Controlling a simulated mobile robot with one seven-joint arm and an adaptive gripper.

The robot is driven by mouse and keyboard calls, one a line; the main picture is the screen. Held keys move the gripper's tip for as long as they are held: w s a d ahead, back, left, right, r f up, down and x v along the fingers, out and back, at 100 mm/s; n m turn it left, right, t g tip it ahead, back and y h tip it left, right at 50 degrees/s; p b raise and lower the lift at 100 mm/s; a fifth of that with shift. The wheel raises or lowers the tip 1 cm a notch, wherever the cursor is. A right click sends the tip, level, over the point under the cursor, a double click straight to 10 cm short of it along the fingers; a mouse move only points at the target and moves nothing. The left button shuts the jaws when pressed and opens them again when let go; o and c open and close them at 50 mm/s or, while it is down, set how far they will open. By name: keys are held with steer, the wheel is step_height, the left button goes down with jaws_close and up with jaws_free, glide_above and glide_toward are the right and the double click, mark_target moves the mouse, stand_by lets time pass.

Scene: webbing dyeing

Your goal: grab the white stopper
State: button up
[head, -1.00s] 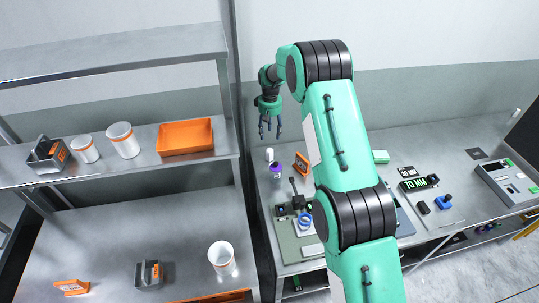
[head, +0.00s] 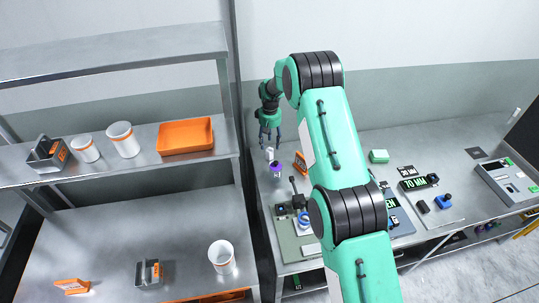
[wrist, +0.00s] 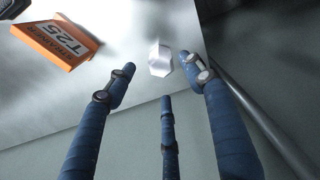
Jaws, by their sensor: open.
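The white stopper (wrist: 159,60) stands on the grey bench top near its edge in the wrist view. It also shows in the head view (head: 269,154) at the back left of the bench, small and partly covered by my fingers. My gripper (head: 269,140) is open above the stopper and points down. In the wrist view my gripper (wrist: 165,85) has its blue fingers spread, with the stopper beyond the tips and between the left and right ones. No finger clearly touches it.
A metal shelf (head: 225,60) with cups and an orange tray is at left.

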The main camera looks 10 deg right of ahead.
mark_target(270, 149)
steer(key=shift+f, duration=0.95)
steer(key=shift+f, duration=0.1)
steer(key=shift+a+f, duration=0.1)
steer(key=shift+f, duration=2.4)
steer(key=shift+c, duration=0.5)
steer(key=c, duration=1.2)
